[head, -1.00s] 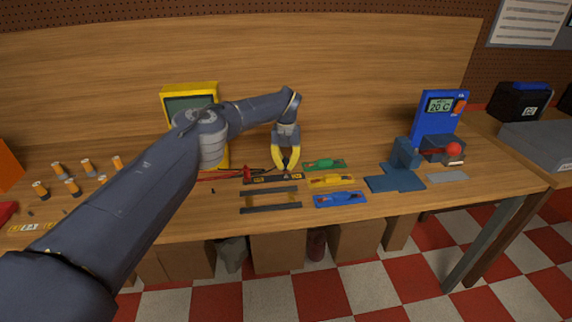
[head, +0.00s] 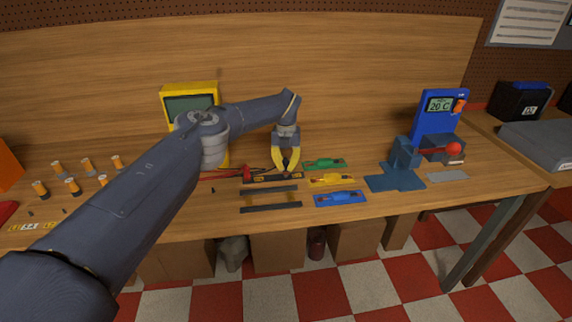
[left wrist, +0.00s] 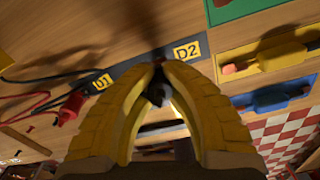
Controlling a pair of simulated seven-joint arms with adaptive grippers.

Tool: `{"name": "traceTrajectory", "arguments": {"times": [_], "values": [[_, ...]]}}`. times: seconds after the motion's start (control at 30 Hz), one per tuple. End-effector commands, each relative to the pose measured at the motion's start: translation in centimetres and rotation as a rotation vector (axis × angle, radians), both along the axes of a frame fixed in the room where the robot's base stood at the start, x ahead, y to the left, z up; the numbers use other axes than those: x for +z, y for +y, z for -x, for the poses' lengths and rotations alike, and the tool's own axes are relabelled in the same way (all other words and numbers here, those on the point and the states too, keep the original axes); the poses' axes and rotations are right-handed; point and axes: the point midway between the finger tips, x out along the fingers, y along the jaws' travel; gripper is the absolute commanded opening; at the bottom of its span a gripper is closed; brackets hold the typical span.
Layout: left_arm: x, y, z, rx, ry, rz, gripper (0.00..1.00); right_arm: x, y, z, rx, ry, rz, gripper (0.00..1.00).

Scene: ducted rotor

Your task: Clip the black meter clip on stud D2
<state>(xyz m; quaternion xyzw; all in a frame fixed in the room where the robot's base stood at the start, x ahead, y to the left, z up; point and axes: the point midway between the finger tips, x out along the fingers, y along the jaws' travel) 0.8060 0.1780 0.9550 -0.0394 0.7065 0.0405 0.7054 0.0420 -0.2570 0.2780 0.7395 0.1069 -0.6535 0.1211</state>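The D2 label (left wrist: 187,51) is yellow and sits on a dark strip (left wrist: 135,72) on the bench. My left gripper (left wrist: 159,68) has its yellow fingertips close together right beside this label. A small dark piece, apparently the black meter clip (left wrist: 157,92), shows between the fingers; most of it is hidden. I cannot tell whether it touches the stud, which the fingertips cover. In the head view my left gripper (head: 287,172) points down at the strip. My right gripper is in neither view.
A red clip (left wrist: 70,106) is by the U1 label (left wrist: 101,82), with red and black leads running left. The yellow meter (head: 190,101) stands behind. Green (head: 324,163), yellow (head: 332,179) and blue (head: 340,198) trays lie to the right. Several orange-banded cylinders (head: 72,186) stand at left.

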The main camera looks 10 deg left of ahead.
Motion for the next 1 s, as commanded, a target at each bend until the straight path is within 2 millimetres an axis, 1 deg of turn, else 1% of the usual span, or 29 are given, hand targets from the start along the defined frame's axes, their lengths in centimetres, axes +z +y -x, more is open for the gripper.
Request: {"name": "traceTrajectory", "arguments": {"times": [0.6, 0.63, 0.8, 0.83, 1.0], "values": [[-1.4, 0.0, 0.0, 0.0, 0.001, 0.0, 0.0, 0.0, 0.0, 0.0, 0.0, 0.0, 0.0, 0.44], [-1.3, 0.0, 0.0, 0.0, 0.0, 0.0, 0.12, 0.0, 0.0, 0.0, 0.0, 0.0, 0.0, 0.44], [-1.3, 0.0, 0.0, 0.0, 0.0, 0.0, 0.32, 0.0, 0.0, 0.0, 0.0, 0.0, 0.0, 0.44], [-1.3, 0.0, 0.0, 0.0, 0.0, 0.0, 0.33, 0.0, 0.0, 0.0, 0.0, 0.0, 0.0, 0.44], [-1.3, 0.0, 0.0, 0.0, 0.0, 0.0, 0.33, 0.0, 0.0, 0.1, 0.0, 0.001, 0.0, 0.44]]}}
